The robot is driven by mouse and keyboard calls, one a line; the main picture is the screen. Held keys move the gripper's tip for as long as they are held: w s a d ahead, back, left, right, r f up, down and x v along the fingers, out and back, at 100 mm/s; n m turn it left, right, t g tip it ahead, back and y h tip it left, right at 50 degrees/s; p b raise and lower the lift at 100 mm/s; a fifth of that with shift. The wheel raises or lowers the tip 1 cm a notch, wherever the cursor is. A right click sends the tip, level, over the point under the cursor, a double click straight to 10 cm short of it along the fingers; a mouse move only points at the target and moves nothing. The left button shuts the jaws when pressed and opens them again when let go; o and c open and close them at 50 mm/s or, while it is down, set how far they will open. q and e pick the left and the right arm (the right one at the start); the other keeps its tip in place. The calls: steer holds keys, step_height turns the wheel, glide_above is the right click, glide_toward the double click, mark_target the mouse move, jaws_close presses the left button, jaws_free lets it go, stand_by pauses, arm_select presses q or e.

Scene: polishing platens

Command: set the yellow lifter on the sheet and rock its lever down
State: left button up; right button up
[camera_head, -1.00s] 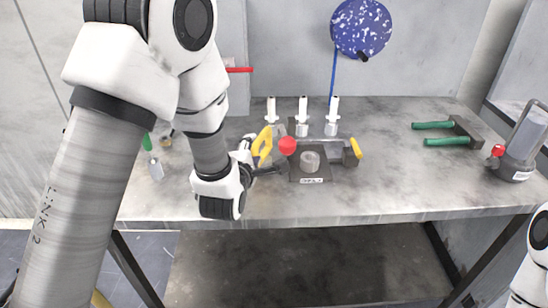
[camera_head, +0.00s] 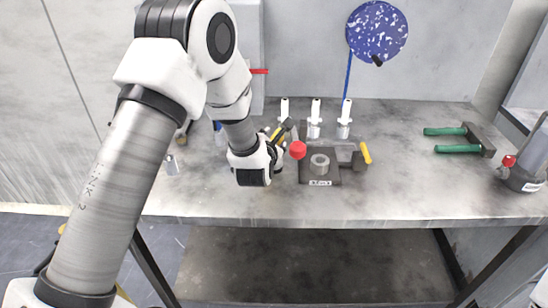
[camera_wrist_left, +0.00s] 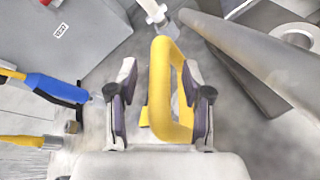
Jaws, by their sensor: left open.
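The yellow lifter's loop handle (camera_wrist_left: 160,95) stands between the two fingers of my left gripper (camera_wrist_left: 163,88) in the left wrist view. The fingers are apart on either side of it, with gaps still visible. In the head view my left gripper (camera_head: 285,140) is at the left of a dark fixture, and the yellow loop (camera_head: 277,133) is partly hidden behind its fingers. The lifter's lower part is hidden. A blue speckled disc (camera_head: 384,32) is on the back wall; I cannot tell which surface is the sheet. My right gripper is out of view.
The dark fixture (camera_head: 345,178) has a grey ring (camera_head: 319,164), a red knob (camera_head: 297,150) and a yellow handle (camera_head: 366,153). White bottles (camera_head: 316,112) stand behind. A green-handled tool (camera_head: 458,148) lies right. A blue-and-yellow tool (camera_wrist_left: 52,88) is near my left finger.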

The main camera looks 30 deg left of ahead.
arm_select(q)
jaws_close()
steer(key=shift+r, duration=0.15)
steer(key=shift+w+r, duration=0.1)
steer(key=shift+r, duration=0.2)
step_height(320, 180, up, 2)
steer(key=shift+r+b, duration=0.2)
steer(key=shift+b, duration=0.3)
steer(key=shift+s+d+r, duration=0.1)
steer(key=shift+s+r, duration=0.1)
steer(key=shift+s, duration=0.05)
steer(key=s+d+b, duration=0.3)
steer(key=s+b, duration=0.2)
steer(key=s, duration=0.2)
steer(key=s+d+r+b, duration=0.1)
steer(key=s+d+b, duration=0.2)
steer(key=s+b, duration=0.2)
steer(key=shift+s+r+b, duration=0.2)
steer(key=shift+s+b, duration=0.1)
steer(key=shift+s, duration=0.95)
